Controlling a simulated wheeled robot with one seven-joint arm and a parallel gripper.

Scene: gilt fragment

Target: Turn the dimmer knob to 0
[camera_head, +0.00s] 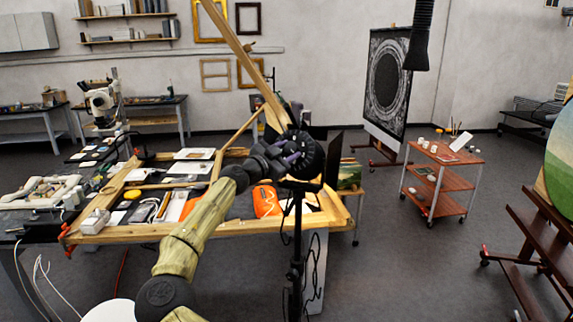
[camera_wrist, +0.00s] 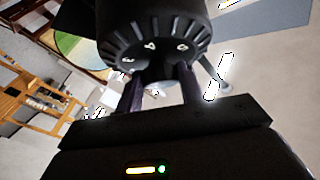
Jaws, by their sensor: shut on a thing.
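A black lamp-like head (camera_head: 305,153) with a ribbed body sits on top of a thin black stand. In the wrist view its large ribbed end (camera_wrist: 152,28) fills the upper middle, with several pale marks on its face that I cannot read surely. The dimmer knob (camera_wrist: 160,76) is a small, dark grey round part below those marks. My gripper (camera_wrist: 161,84) has one finger on each side of the knob and is shut on it. In the head view my gripper (camera_head: 275,157) reaches the left side of the head, and the knob is hidden there.
A wooden-framed worktable (camera_head: 110,230) with tools, papers and orange items (camera_head: 266,201) lies behind and left of the stand (camera_head: 297,245). A red trolley (camera_head: 440,180) and an easel (camera_head: 530,240) stand at right. Long wooden bars rise behind the head.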

